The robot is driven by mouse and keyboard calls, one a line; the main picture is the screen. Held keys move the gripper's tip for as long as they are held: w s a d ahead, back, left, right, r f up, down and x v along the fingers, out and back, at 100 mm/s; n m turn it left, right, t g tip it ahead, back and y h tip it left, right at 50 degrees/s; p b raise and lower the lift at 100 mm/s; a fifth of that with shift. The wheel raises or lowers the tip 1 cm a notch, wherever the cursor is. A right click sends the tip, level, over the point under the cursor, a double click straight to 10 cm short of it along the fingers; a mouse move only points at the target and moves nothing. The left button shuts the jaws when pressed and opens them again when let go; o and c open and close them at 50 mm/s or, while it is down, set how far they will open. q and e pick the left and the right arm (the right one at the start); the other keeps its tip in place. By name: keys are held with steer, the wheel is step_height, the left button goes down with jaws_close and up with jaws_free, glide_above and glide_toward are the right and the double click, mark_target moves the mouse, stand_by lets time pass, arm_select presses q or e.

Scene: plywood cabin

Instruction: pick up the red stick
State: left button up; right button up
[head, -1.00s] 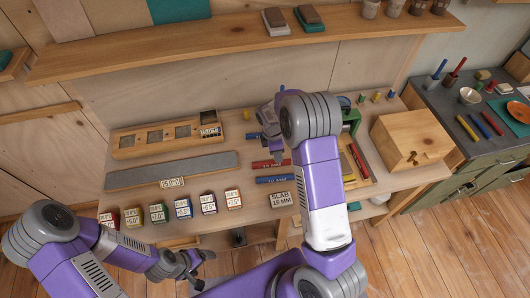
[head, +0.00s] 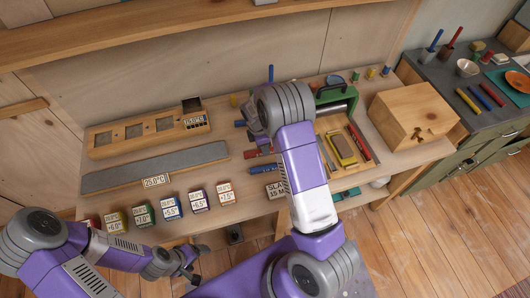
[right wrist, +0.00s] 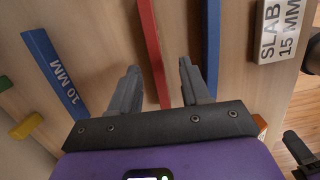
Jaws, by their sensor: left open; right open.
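The red stick (head: 258,153) lies on the workbench in the head view, its right part hidden behind my right arm. In the right wrist view the red stick (right wrist: 151,45) runs between the two fingers of my right gripper (right wrist: 158,70), which is open. The stick lies beyond the fingertips and no grip on it shows. The head view hides this gripper behind its own arm. My left gripper (head: 188,268) is open and empty, low in front of the bench edge, away from the stick.
A blue 10 MM bar (right wrist: 52,72) lies left of the stick and another blue bar (right wrist: 212,45) right of it. The slab block (right wrist: 280,28) is at the upper right. Several coloured blocks line the bench front. A wooden box (head: 412,115) stands at the right.

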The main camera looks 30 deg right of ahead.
steer(key=f, duration=0.4)
steer(key=shift+w+d, duration=0.2)
jaws_close()
